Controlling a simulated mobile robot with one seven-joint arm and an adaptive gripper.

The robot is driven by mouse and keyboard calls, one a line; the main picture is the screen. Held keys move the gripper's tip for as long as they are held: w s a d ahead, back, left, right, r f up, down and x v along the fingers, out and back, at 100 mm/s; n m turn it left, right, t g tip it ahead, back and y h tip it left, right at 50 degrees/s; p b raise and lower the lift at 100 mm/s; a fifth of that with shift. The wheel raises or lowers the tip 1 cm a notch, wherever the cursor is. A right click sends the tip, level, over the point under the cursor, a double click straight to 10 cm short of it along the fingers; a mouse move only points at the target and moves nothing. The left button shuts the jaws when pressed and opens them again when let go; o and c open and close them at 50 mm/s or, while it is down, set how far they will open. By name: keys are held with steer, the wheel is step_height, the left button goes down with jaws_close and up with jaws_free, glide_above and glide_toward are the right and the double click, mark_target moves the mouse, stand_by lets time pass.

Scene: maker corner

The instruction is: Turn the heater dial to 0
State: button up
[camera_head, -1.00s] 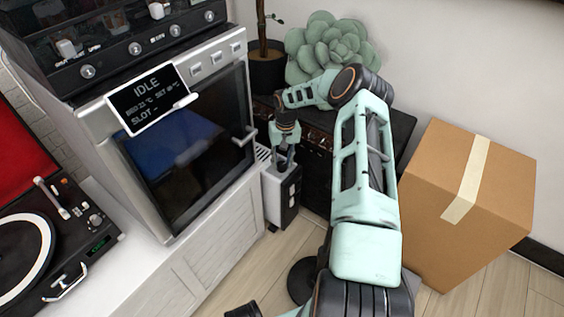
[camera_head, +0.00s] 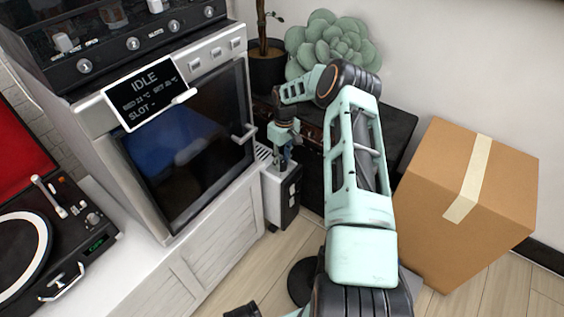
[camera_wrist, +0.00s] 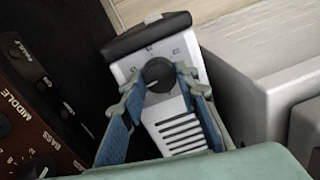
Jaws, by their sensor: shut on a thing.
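The heater (camera_head: 282,196) is a slim white box with a black end, standing on the floor right of the white cabinet. Its top face shows in the wrist view (camera_wrist: 180,133), with slotted vents and a round black dial (camera_wrist: 158,74) that has small marks around it. The marks are too small to read, so I cannot tell the setting. My gripper (camera_wrist: 157,84) points down with its blue-padded fingers on either side of the dial, shut on it. In the head view my gripper (camera_head: 284,160) is over the heater's top and hides the dial.
A cabinet oven (camera_head: 190,140) with an "IDLE" display (camera_head: 148,92) stands close on the left. A dark amplifier with knobs (camera_wrist: 20,125) is close beside the heater. A cardboard box (camera_head: 465,210) is at right, a potted succulent (camera_head: 330,45) behind. A turntable (camera_head: 30,235) is at far left.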

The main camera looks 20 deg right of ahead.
steer(key=n, duration=0.4)
steer(key=shift+w+n, duration=0.1)
steer(key=shift+n, duration=0.3)
steer(key=n, duration=0.3)
steer(key=shift+n+b, duration=0.3)
steer(key=shift+b, duration=0.05)
steer(key=n, duration=0.4)
steer(key=shift+a+h, duration=0.1)
steer(key=shift+h, duration=0.2)
steer(key=n, duration=0.4)
steer(key=shift+n, duration=0.3)
steer(key=o, duration=1.2)
steer(key=shift+c, duration=0.2)
steer(key=shift+r, duration=0.1)
step_height(320, 180, up, 12)
steer(key=shift+w+a, duration=0.15)
steer(key=shift+w, duration=0.1)
